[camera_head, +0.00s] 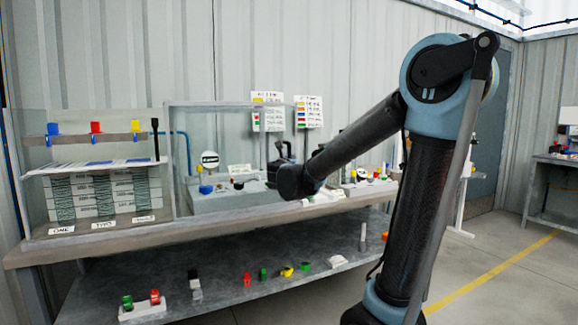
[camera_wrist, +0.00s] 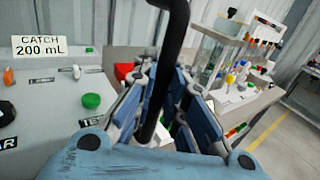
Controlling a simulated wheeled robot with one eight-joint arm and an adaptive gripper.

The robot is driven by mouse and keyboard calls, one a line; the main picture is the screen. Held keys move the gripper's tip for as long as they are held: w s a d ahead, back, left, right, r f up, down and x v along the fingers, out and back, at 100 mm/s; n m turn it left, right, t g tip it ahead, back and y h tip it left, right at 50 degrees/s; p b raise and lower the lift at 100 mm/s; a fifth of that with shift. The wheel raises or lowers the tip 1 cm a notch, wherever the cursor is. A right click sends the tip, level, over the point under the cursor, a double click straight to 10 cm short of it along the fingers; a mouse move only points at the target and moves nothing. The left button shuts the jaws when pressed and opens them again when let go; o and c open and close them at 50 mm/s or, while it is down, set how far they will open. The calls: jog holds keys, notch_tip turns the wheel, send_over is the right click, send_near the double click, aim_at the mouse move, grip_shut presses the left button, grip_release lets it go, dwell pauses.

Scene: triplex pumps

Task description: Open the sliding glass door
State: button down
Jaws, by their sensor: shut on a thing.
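A glass case (camera_head: 110,113) stands at the left of the bench in the head view, with shelves inside. A clear framed pane (camera_head: 232,106) spans the bench to its right, in front of a grey unit. My gripper (camera_head: 282,152) is at the right part of this pane. In the wrist view my gripper (camera_wrist: 160,88) has its blue fingers closed around a black upright bar (camera_wrist: 172,32), which curves up out of the frame. Whether this bar is the handle of the sliding glass door cannot be told. The fingertips are partly hidden by the bar.
A green cap (camera_wrist: 91,101) and a sign reading "CATCH 200 mL" (camera_wrist: 40,46) are left of my gripper in the wrist view. Several small coloured parts lie on the lower shelf (camera_head: 225,290). The floor (camera_head: 500,270) at right is clear.

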jog(key=shift+d+f, duration=0.15)
jog(key=shift+d, duration=0.2)
jog(key=c, duration=1.6)
grip_release()
jog(key=shift+s+a, duration=0.15)
jog(key=shift+s, duration=0.15)
jog(key=s+a, duration=0.1)
jog(key=s, duration=1)
jog(key=shift+s, duration=0.1)
